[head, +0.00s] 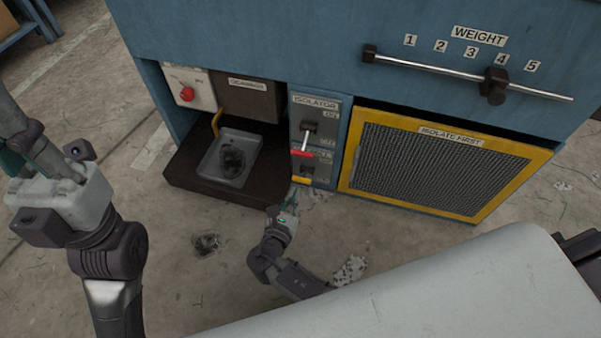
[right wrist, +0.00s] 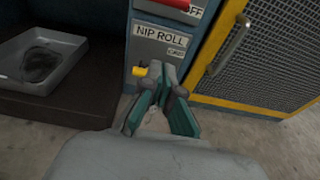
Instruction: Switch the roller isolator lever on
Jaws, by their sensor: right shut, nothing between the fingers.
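The isolator lever has a pale shaft and a red grip (head: 302,154), and sits on the blue panel under the ISOLATOR label (head: 317,102). The grip hangs at the low end, near the OFF marking. The red grip (right wrist: 176,3) also shows at the top edge of the right wrist view. My right gripper (head: 292,193) is shut and empty, below the red grip and apart from it. In the right wrist view its fingertips (right wrist: 158,68) are in front of the panel below NIP ROLL. My left gripper (head: 12,160) is partly cut off at the left edge; its fingers are unclear.
A yellow-handled nip roll lever (head: 301,180) is close beside my right fingertips. A yellow-framed mesh guard (head: 355,150) is right of the panel. Left are a dark ledge with a grey tray (head: 208,165) and a red knob (head: 187,94). The weight bar (head: 440,69) is above.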

